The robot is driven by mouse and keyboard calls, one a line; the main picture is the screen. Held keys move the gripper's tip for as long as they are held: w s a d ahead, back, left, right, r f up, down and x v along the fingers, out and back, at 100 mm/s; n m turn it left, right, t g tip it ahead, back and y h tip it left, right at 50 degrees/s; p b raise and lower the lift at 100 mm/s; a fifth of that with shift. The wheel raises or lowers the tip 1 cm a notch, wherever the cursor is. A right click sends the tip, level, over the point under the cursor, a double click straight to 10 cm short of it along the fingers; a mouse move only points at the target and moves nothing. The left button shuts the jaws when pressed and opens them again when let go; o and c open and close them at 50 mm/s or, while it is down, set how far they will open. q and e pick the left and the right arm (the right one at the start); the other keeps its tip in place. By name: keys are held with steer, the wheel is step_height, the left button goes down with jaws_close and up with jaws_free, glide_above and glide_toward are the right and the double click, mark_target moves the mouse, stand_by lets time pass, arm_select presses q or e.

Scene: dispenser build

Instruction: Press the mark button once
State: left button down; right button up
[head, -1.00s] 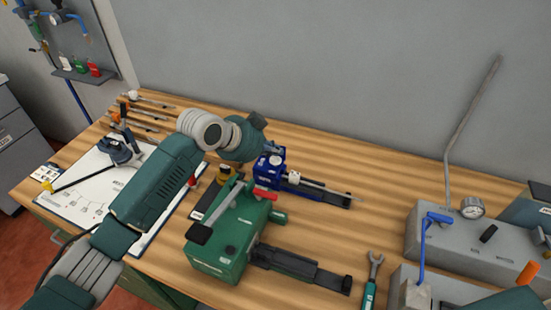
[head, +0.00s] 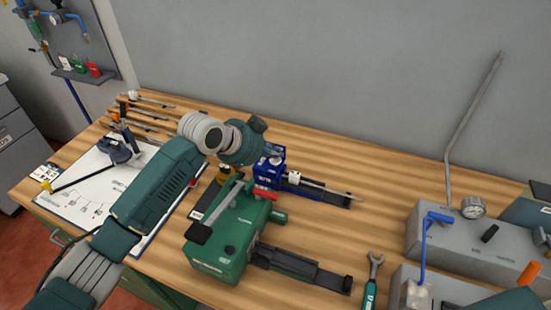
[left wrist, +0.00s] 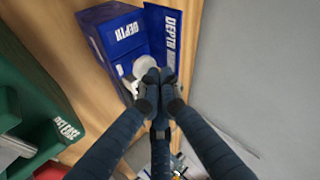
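A blue device (head: 268,178) stands on the bench behind the green machine; in the left wrist view the blue device (left wrist: 122,38) carries the word DEPTH. A round white button-like part (left wrist: 143,66) shows on it there. No lettering naming a mark button is readable. My left gripper (head: 280,152) is over the top of the blue device. In the left wrist view its fingertips (left wrist: 152,78) are together, with nothing seen between them, and overlap the white part's edge; I cannot tell whether they touch it. My right gripper is not in view.
The green machine (head: 222,248) with a lever stands close in front. A wrench (head: 372,275) lies to the right, near grey fixtures (head: 455,240) with a gauge. A paper sheet (head: 75,208) lies at the left. The bench between blue device and grey fixtures is mostly clear.

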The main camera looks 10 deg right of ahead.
mark_target(274, 161)
arm_select(q)
steer(key=shift+f, duration=0.6)
stand_by(0.4)
steer(key=shift+r, duration=0.1)
steer(key=shift+r+p, duration=0.7)
steer(key=shift+r, duration=0.35)
steer(key=shift+r, duration=0.1)
step_height(274, 161, up, 5)
steer(key=p, duration=0.4)
steer(key=shift+a, duration=0.1)
stand_by(0.4)
